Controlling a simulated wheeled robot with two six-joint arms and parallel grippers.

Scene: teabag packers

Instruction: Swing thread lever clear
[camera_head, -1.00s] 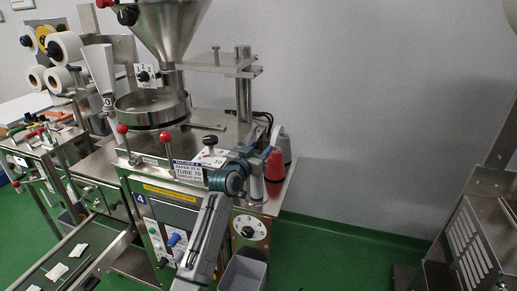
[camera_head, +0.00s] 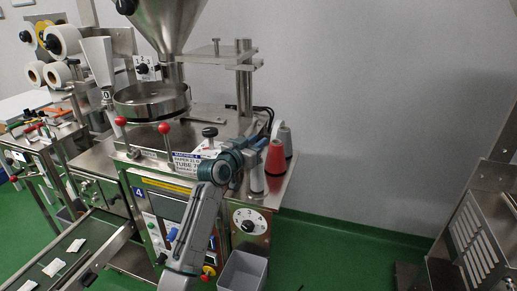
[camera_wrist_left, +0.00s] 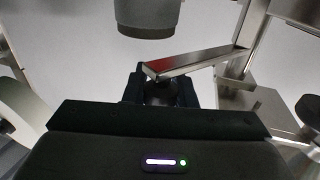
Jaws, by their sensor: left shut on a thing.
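The thread lever (camera_wrist_left: 192,62) shows in the left wrist view as a flat metal bar with a red strip. It slants up to the right from my left gripper (camera_wrist_left: 160,88). A dark knob at its near end sits between the jaws, which are shut on it. In the head view my left gripper (camera_head: 257,138) is at the right end of the teabag machine (camera_head: 165,185), beside the red thread cone (camera_head: 275,157). The lever is not clear to see there. My right gripper is not in view.
A grey thread cone (camera_head: 284,138) stands behind the red one. A dial (camera_head: 249,221) and a grey bin (camera_head: 243,272) are below. A black clamp knob (camera_head: 210,131) is left of my gripper. Open green floor (camera_head: 335,250) lies to the right.

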